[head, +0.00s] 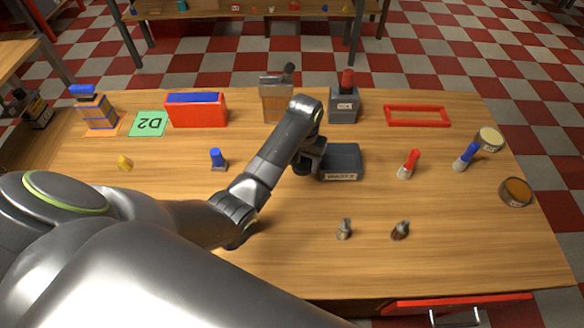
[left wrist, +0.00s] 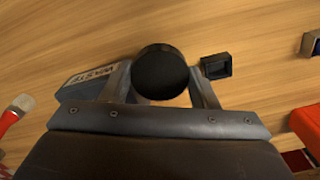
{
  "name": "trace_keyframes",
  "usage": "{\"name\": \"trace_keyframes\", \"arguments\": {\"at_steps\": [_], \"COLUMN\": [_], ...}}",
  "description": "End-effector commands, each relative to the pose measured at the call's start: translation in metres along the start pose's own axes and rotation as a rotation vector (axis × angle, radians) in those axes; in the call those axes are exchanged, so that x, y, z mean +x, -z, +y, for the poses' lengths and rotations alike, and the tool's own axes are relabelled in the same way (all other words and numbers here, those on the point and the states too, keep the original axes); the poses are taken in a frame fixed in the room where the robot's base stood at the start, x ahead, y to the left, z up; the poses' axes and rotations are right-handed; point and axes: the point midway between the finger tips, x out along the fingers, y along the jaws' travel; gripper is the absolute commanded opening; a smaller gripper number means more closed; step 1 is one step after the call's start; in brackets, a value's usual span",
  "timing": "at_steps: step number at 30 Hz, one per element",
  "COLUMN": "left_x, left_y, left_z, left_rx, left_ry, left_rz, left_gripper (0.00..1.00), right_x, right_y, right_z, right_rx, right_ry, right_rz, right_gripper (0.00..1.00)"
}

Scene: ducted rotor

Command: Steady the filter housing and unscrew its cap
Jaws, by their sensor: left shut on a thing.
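My left gripper (head: 308,162) points down at the middle of the table, just left of the grey tray. In the left wrist view, a black round top (left wrist: 162,72) sits between the two fingers (left wrist: 160,88) of this gripper, which is shut on it. It looks like the cap of the filter housing, seen from above. The housing body below it is hidden, and my arm covers it in the head view. My right gripper is in neither view.
A grey tray labelled WASTE (head: 341,162) is close to the right of the gripper. A small square dark socket (left wrist: 216,66) stands beside it. A red bin (head: 196,110) and a grey box with a red knob (head: 344,104) are behind.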

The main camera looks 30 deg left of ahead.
Motion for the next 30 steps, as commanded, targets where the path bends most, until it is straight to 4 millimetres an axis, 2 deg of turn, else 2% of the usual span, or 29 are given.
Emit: {"name": "trace_keyframes", "arguments": {"at_steps": [3, 9, 18, 30], "left_x": [0.023, 0.042, 0.077, 0.083], "left_y": [-0.001, 0.0, 0.0, 0.0], "left_z": [0.001, 0.001, 0.001, 0.001], "left_rx": [0.0, -0.001, -0.002, -0.002], "left_ry": [0.0, 0.0, 0.0, 0.0], "left_rz": [-0.005, -0.003, -0.003, -0.001], "left_gripper": [0.27, 0.27, 0.27, 0.27], "right_x": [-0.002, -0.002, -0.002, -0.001], "right_y": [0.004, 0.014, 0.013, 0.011], "right_z": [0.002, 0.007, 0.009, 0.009], "right_rx": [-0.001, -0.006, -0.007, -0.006], "right_ry": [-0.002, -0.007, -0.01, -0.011], "right_rz": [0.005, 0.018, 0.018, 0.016], "right_gripper": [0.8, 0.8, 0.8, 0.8]}}
